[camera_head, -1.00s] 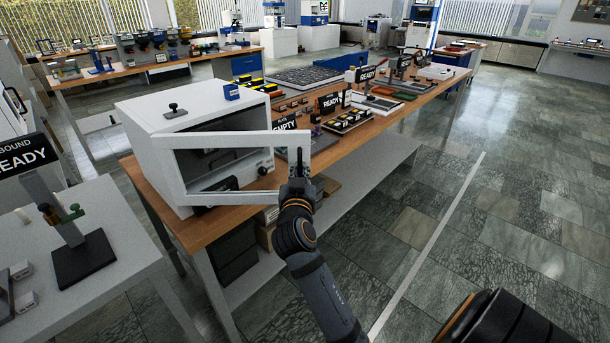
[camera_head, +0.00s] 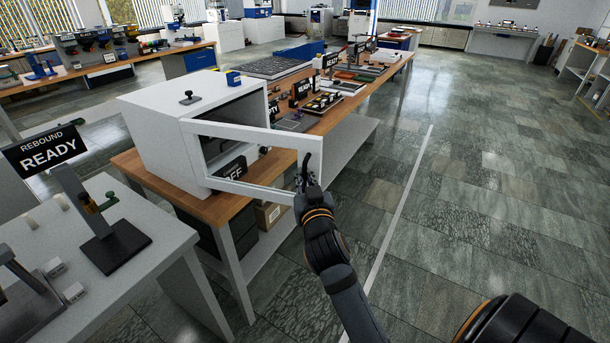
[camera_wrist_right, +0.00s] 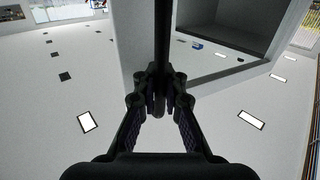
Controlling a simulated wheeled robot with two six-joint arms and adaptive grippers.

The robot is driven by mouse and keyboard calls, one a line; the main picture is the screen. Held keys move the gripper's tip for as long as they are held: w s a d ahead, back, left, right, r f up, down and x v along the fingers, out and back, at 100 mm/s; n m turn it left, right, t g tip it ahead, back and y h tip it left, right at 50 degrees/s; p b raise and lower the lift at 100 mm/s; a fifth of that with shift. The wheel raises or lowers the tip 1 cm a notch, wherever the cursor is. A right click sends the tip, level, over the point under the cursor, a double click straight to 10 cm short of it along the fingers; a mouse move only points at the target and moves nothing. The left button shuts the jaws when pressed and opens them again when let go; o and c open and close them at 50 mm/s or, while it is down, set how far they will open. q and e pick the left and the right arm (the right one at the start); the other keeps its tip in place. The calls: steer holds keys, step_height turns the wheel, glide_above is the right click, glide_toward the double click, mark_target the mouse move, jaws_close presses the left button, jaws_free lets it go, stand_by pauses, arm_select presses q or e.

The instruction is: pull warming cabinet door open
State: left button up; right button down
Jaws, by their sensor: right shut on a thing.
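The white warming cabinet (camera_head: 160,140) stands on the near end of a wooden bench. Its framed glass door (camera_head: 232,188) is swung open at its left hinge and juts out past the bench's front edge. My right gripper (camera_head: 306,184) is shut on the dark upright door handle (camera_head: 307,163) at the door's free edge. In the right wrist view the gripper (camera_wrist_right: 158,92) has its fingers closed around the dark handle bar (camera_wrist_right: 162,35), with the cabinet's dark interior (camera_wrist_right: 226,22) behind. My left gripper does not show.
A grey table (camera_head: 125,255) with a REBOUND READY sign (camera_head: 45,150) stands at the near left. The wooden bench (camera_head: 240,200) carries trays and signs beyond the cabinet. The tiled floor (camera_head: 460,220) on the right is clear.

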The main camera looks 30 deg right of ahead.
stand_by(0.3)
steer(key=c, duration=1.4)
jaws_free()
steer(key=shift+s+d, duration=0.15)
steer(key=shift+c, duration=0.2)
